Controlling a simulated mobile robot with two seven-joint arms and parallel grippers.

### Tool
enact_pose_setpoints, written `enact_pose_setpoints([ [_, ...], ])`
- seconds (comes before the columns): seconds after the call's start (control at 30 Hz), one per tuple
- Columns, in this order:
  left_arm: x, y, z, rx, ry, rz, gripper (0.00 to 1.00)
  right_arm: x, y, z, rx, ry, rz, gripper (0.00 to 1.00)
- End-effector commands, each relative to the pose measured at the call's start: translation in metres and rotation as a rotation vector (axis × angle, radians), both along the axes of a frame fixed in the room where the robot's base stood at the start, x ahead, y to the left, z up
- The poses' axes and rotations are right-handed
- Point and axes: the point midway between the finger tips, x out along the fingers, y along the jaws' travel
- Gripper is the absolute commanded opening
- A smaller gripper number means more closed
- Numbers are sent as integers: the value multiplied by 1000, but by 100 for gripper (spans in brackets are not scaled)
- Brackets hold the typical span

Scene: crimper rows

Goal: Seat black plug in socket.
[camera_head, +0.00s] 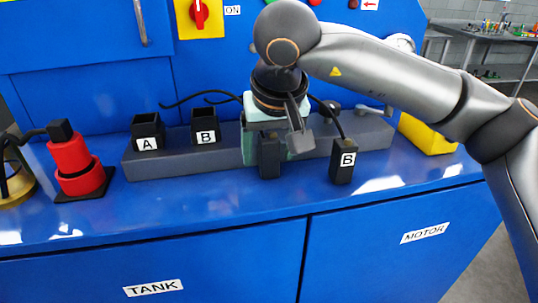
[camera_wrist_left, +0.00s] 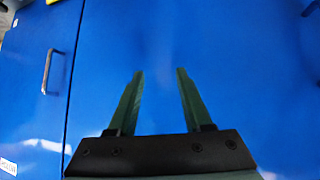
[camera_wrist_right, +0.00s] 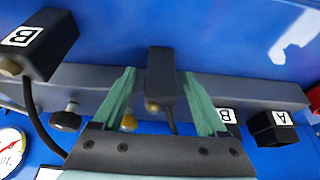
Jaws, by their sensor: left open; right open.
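A black plug (camera_head: 270,160) stands at the front of the grey rail, partly hidden by my right gripper (camera_head: 268,153). In the right wrist view this plug (camera_wrist_right: 160,78) lies between the two open green fingers, with visible gaps on both sides. A second black plug marked B (camera_head: 343,168) stands to its right, with a cable behind. Two open-topped black sockets, A (camera_head: 147,134) and B (camera_head: 205,128), sit on the rail to the left. My left gripper (camera_wrist_left: 160,85) is open and empty in front of blue panels; it is not in the head view.
The grey rail (camera_head: 180,160) runs along the blue bench. A red cylinder (camera_head: 73,165) on a black base stands at the left, and a yellow box (camera_head: 427,134) at the right. Black cables loop behind the gripper. The bench front is clear.

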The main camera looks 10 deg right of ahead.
Motion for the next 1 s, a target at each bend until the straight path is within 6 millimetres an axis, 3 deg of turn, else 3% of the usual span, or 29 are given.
enact_pose_setpoints([
  [0.27, 1, 1, 0, 1, -1, 0, 50, 2, 0, -6, 0, 0, 1, 74],
  [0.9, 2, 1, 1, 2, -5, 0, 50, 2, 0, -6, 0, 0, 0, 2],
  [1.0, 2, 1, 1, 2, -5, 0, 50, 2, 0, -6, 0, 0, 0, 0],
])
